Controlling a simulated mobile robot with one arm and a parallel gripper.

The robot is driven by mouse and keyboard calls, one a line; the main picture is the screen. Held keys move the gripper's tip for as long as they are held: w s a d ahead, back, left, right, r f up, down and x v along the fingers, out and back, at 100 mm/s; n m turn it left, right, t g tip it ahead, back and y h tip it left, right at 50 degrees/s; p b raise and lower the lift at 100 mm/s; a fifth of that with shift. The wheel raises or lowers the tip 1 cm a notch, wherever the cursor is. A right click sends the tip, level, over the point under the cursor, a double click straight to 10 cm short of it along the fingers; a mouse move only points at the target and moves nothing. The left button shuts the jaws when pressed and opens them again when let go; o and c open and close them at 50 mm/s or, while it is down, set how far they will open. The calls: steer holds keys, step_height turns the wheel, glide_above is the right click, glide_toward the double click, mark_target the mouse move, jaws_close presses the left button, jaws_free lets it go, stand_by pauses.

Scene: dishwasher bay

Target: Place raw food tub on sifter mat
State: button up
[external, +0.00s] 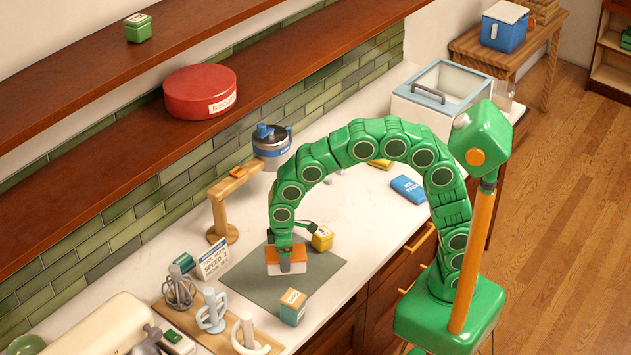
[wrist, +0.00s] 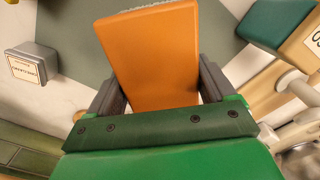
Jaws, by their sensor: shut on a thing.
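My gripper (external: 286,262) is shut on a tub with an orange lid and white sides (external: 273,268). In the wrist view the orange lid (wrist: 150,55) fills the space between my two fingers. I take it as the raw food tub, but no label on it can be read. No marking on the mat shows.
A wooden stand (external: 222,200) rises behind. Whisk attachments sit on a wooden board (external: 195,322) at front left. The mat's right side is bare.

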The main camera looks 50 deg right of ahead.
steer(key=shift+w+a+f, duration=0.35)
steer(key=shift+w+f, duration=0.1)
steer(key=shift+f, duration=0.2)
steer(key=shift+w+a+f, duration=0.3)
steer(key=shift+w+f, duration=0.15)
steer(key=shift+f, duration=1.7)
steer(key=shift+f, duration=0.15)
steer(key=o, duration=1.2)
step_height(320, 180, up, 12)
steer(key=shift+f, duration=0.1)
steer(key=shift+r, duration=0.25)
